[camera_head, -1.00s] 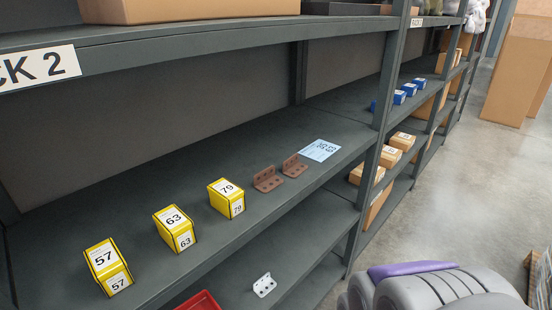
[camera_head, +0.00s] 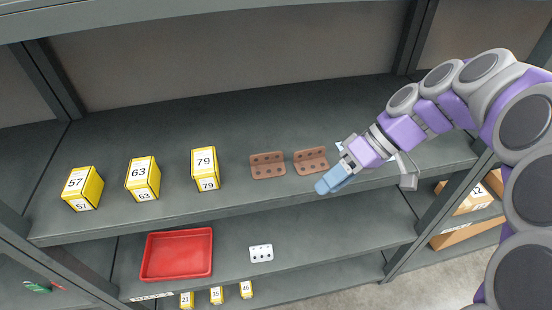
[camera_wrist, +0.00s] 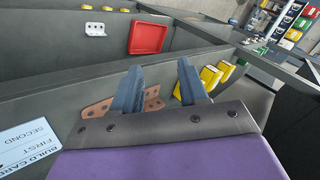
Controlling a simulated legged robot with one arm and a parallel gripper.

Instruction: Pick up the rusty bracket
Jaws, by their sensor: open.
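Two rusty brown brackets with holes lie on the grey shelf in the head view, a left one (camera_head: 267,165) and a right one (camera_head: 311,160). My gripper (camera_head: 328,184) is just right of and in front of the right bracket, above the shelf. In the wrist view its two blue-grey fingers (camera_wrist: 160,68) are apart, with nothing held. There the right bracket (camera_wrist: 95,109) shows beside and partly behind one finger. The other bracket (camera_wrist: 153,100) shows between the fingers, beyond them. I see no contact with either.
Yellow boxes marked 57 (camera_head: 82,189), 63 (camera_head: 143,179) and 79 (camera_head: 205,169) stand left of the brackets. A build card (camera_wrist: 28,152) lies beside them. The lower shelf holds a red tray (camera_head: 178,254) and a white bracket (camera_head: 261,253). An upper shelf (camera_head: 180,14) overhangs.

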